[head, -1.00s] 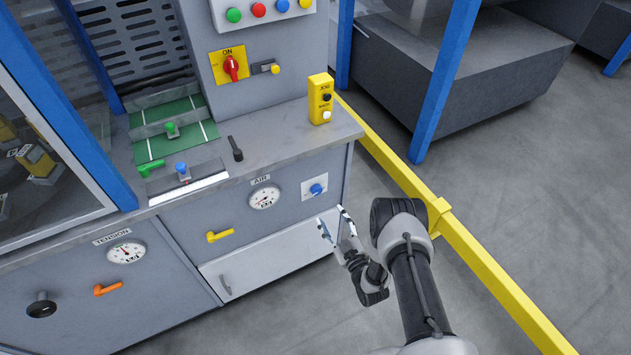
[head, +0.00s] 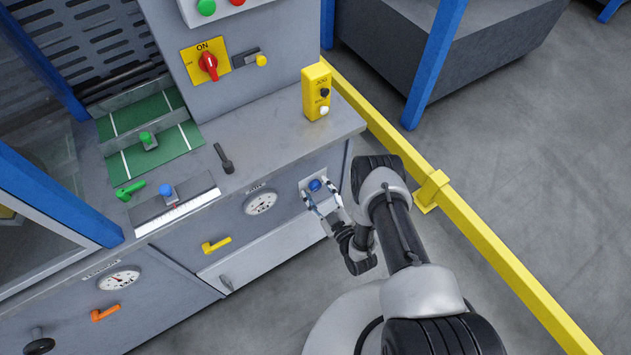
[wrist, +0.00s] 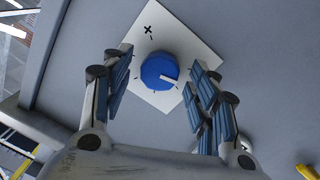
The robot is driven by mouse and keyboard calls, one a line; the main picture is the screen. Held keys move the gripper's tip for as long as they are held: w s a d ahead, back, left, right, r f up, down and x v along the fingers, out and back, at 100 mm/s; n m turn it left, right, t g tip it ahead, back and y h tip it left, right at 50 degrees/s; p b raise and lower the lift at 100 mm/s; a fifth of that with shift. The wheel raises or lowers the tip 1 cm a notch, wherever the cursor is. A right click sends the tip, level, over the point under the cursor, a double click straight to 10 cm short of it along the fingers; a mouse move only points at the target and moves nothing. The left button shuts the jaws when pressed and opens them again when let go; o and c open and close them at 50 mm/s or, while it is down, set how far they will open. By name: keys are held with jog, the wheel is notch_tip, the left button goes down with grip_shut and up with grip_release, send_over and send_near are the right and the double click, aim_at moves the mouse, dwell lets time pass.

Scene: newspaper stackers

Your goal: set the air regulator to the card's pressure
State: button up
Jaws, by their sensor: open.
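The air regulator knob (wrist: 158,72) is blue with a white pointer mark, on a white plate (wrist: 195,38) with a plus sign and tick marks. The knob also shows on the cabinet front in the head view (head: 315,185). My gripper (wrist: 158,88) is open, with its blue-padded fingers on either side of the knob and gaps on both sides. The gripper shows just below the knob in the head view (head: 324,205). The round AIR gauge (head: 261,203) is left of the knob; its reading is too small to tell. No card can be made out.
A yellow jog box (head: 317,92) stands on the counter above the knob. A yellow handle (head: 216,245) sits lower left, beside the TENSION gauge (head: 119,278) panel. A yellow rail (head: 455,230) runs along the right of my arm.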

jog(key=shift+c, duration=0.4)
jog(key=c, duration=1)
